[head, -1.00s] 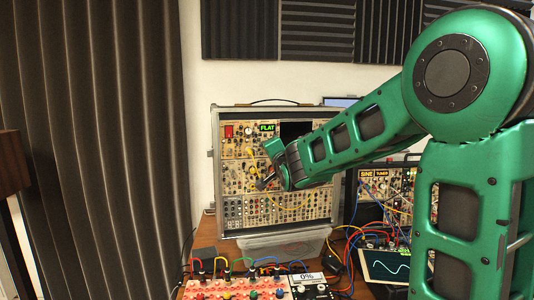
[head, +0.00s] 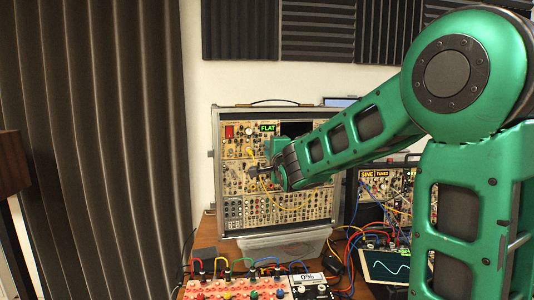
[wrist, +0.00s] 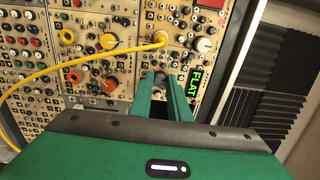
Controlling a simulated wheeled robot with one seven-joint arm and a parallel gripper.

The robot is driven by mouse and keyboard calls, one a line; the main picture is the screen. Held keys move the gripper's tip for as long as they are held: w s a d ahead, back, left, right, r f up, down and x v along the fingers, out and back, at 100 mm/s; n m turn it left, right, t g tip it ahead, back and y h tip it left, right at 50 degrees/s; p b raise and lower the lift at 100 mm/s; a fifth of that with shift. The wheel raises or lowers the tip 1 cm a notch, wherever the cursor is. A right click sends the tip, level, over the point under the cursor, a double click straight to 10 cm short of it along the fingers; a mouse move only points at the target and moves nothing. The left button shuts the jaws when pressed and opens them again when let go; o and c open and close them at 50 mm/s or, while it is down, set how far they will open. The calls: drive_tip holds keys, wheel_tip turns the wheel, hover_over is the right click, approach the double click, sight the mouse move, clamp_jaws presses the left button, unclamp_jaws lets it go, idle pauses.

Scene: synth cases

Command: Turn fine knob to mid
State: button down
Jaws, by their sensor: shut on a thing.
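The tan synth case (head: 240,207) stands upright against the back wall, full of small knobs and jacks. A lit green display (head: 267,127) on it reads FLAT; it also shows sideways in the wrist view (wrist: 195,82). My gripper (head: 254,171) is at the case's front panel. In the wrist view, my gripper (wrist: 160,78) has its two green fingers closed on a small dark knob (wrist: 159,77), left of the FLAT display. The fingers hide most of this knob, so its pointer and label cannot be read.
A yellow cable (wrist: 82,59) is plugged in just beyond my fingertips and runs left. Orange knobs (wrist: 75,76) and a white knob (wrist: 204,45) stand near. A second synth case (head: 385,187) with coloured cables is at right. A clear bin (head: 285,244) sits below the tan case.

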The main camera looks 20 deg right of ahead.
drive_tip(key=shift+d+f, duration=0.15)
drive_tip(key=shift+f, duration=0.2)
drive_tip(key=c, duration=1.7)
unclamp_jaws()
drive_tip(key=shift+o, duration=0.2)
drive_tip(key=shift+r, duration=0.15)
drive_tip(key=s+a, duration=0.2)
drive_tip(key=s, duration=0.8)
drive_tip(key=shift+s+f, duration=0.2)
drive_tip(key=shift+s, duration=0.1)
